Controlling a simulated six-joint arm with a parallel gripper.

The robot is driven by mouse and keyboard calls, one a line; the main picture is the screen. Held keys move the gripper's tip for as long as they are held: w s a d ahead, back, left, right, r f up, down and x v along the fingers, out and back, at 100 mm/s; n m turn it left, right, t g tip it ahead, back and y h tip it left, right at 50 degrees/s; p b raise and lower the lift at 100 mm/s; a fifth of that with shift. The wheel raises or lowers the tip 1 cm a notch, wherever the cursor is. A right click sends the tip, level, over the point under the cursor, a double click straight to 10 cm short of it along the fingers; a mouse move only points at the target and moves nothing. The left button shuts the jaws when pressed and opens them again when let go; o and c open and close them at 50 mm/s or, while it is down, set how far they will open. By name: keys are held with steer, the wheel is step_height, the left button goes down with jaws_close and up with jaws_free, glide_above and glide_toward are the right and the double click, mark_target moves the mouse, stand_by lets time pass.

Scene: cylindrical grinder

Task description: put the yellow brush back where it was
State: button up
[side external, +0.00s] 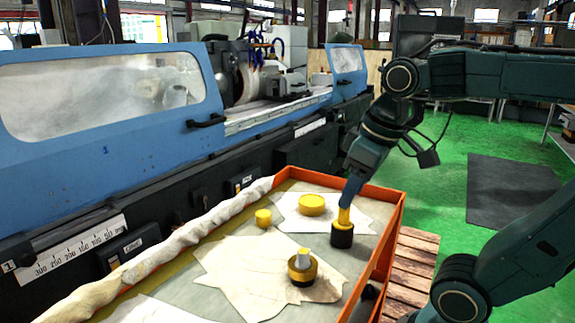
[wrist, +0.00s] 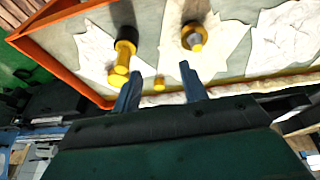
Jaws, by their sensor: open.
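The yellow brush (side external: 342,236) stands upright in the orange tray, with a black lower part and a yellow upper part. In the wrist view the brush (wrist: 124,48) lies left of both fingers. My gripper (side external: 349,193) is open and empty, its blue fingers pointing down. In the side view it overlaps the brush's top. I cannot tell whether a finger touches the brush.
The orange tray (side external: 385,245) holds pale cloths, a yellow disc (side external: 311,204), a small yellow cylinder (side external: 263,217) and a yellow-and-black round part with a grey top (side external: 302,268). The blue grinder (side external: 110,110) stands behind, along the tray's left side. A rolled cloth covers that edge.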

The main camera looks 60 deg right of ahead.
steer(key=s+a+f+t, duration=0.2)
steer(key=a+f, duration=0.1)
steer(key=shift+s+y, duration=0.3)
